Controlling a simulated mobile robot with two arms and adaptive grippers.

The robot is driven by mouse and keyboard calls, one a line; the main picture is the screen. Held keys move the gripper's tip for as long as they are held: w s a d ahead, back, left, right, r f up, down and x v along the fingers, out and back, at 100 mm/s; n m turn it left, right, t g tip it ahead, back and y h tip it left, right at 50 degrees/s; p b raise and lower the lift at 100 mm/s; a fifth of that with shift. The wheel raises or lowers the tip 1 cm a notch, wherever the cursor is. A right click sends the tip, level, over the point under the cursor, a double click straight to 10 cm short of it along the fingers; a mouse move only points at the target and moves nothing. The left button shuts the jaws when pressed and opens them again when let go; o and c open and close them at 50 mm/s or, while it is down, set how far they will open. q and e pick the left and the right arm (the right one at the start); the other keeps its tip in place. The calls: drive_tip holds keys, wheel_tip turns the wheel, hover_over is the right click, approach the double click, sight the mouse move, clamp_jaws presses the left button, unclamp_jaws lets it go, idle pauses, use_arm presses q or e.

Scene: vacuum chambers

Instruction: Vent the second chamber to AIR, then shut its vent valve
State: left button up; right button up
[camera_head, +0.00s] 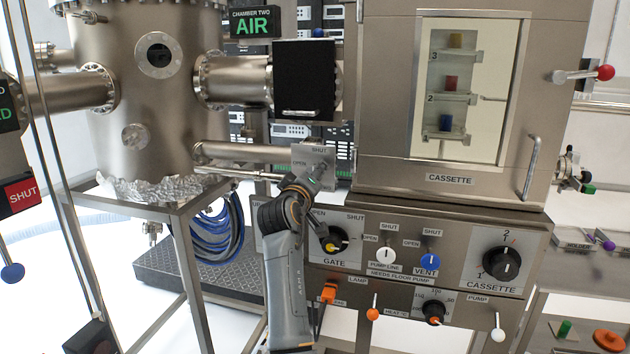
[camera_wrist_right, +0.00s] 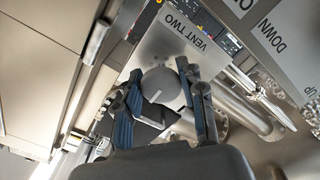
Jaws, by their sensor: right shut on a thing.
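The second chamber (camera_head: 150,90) is the big steel vessel at the upper left in the head view. Its sign (camera_head: 252,23) reads "CHAMBER TWO AIR" in green letters. Its vent valve plate (camera_head: 318,157), marked OPEN and SHUT, sits at the end of a side pipe and shows as "VENT TWO" (camera_wrist_right: 185,48) in the right wrist view. My right gripper (camera_head: 302,192) is at this plate, its fingers shut on the round grey vent knob (camera_wrist_right: 162,88). The knob bears a white mark; which label it points to I cannot tell. My left gripper is not in view.
The cassette cabinet (camera_head: 450,180) stands right of the valve, above a panel with gate, pump line and blue vent (camera_head: 430,261) knobs. The gate knob (camera_head: 333,241) is close beside my right arm. A red SHUT sign (camera_head: 21,193) hangs at the left.

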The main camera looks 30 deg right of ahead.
drive_tip(key=shift+r, duration=0.1)
idle(0.4)
drive_tip(key=o, duration=0.8)
drive_tip(key=shift+c, duration=0.2)
drive_tip(key=o, duration=0.4)
drive_tip(key=shift+d, duration=0.1)
